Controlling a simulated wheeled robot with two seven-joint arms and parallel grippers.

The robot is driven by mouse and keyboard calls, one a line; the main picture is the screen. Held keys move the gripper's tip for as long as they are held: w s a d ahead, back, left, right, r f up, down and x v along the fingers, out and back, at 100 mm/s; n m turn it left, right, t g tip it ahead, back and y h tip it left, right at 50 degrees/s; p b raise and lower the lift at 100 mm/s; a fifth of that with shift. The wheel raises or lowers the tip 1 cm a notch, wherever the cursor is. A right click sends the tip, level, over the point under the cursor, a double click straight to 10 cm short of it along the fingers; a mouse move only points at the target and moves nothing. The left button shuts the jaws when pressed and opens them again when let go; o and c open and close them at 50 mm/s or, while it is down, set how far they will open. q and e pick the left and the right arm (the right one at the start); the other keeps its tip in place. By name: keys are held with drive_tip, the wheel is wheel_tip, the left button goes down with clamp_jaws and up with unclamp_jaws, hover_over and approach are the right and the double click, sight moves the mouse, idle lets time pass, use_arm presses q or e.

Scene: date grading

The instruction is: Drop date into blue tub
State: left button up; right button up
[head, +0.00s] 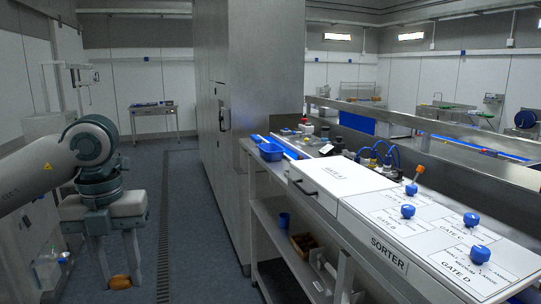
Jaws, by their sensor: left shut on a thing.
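My left gripper (117,279) hangs at the lower left, fingers pointing down, shut on an orange-brown date (120,282) at its fingertips. It is over the grey floor, left of the drain strip and well away from the counter. My right gripper is out of view.
The white sorter (380,210) with blue knobs (411,189) fills the right. Behind it are blue hoses (378,152). A lower shelf holds a blue cup (284,220) and a brown box (303,245). A tall steel cabinet (240,80) stands behind the counter. The aisle floor (195,235) is clear.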

use_arm(q)
drive_tip(key=shift+f, duration=0.15)
drive_tip(key=shift+w+d+f+m, duration=0.1)
drive_tip(key=shift+w+f+m, duration=0.05)
drive_tip(key=shift+f+m, duration=0.55)
drive_tip(key=d+f+n+b, duration=0.3)
drive_tip(key=f+n, duration=1.4)
drive_tip(key=f, duration=0.2)
drive_tip(key=s+d+f+n+b, duration=0.1)
drive_tip(key=d+f+n+b, duration=0.2)
drive_tip(key=f+n, duration=1.4)
wheel_tip(320, 180, down, 2)
drive_tip(key=shift+f+n+b, duration=0.1)
drive_tip(key=shift+n+b, duration=0.2)
drive_tip(key=shift+b, duration=0.45)
drive_tip(key=shift+a, duration=0.1)
